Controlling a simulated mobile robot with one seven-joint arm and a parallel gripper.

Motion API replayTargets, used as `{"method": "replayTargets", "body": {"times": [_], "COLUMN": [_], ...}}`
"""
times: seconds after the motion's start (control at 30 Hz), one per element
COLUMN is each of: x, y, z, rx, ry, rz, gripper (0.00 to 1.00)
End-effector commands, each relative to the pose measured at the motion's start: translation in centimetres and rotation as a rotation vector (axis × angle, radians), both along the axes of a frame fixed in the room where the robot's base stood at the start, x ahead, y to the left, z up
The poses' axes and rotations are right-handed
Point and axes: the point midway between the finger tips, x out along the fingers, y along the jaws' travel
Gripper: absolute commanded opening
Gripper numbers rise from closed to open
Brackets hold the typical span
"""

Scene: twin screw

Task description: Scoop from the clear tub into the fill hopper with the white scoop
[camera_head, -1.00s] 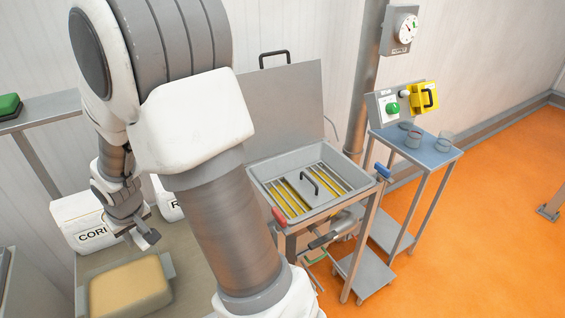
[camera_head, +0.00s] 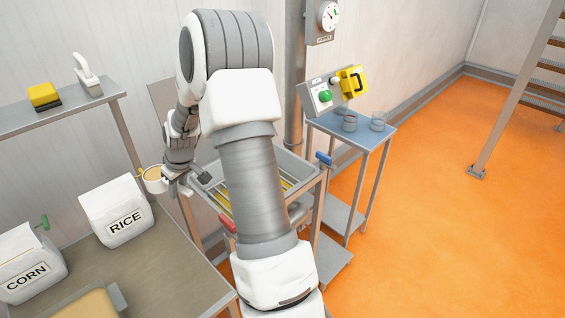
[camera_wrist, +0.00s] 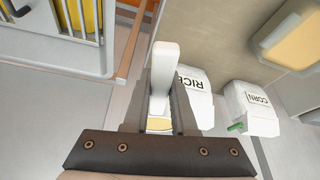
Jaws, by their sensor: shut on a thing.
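My gripper (camera_head: 183,178) is shut on the white scoop (camera_head: 153,180), near the left edge of the hopper. The scoop's round cup holds pale yellow contents. In the wrist view the white handle (camera_wrist: 163,75) stands between my fingers (camera_wrist: 160,108), and a little of the yellow contents shows below it. The clear tub (camera_head: 120,298) of yellow material is at the lower left, partly cut off.
RICE (camera_head: 118,211) and CORN (camera_head: 30,265) bags stand on the bench (camera_head: 160,262) left of the hopper. A shelf (camera_head: 55,112) holds a yellow-black block and a white-handled brush. A blue-topped table (camera_head: 372,138) with clear cups stands right. The orange floor at right is open.

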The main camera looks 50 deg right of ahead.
Motion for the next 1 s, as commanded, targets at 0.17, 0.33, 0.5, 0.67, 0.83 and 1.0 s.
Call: {"method": "replayTargets", "body": {"times": [0.17, 0.33, 0.5, 0.67, 0.83, 1.0], "x": [0.2, -1.4, -4.5, -7.8, -10.1, -10.9], "y": [-9.5, -18.0, -26.0, -31.4, -34.5, -35.4], "z": [-1.8, -3.4, -5.0, -6.1, -6.7, -6.6], "rx": [0.004, 0.004, 0.005, 0.005, 0.005, -0.004], "ry": [-0.01, -0.018, -0.025, -0.029, -0.033, -0.03], "rz": [0.05, 0.121, 0.194, 0.252, 0.289, 0.304], "gripper": [0.0, 0.0, 0.0, 0.0, 0.0, 0.0]}}
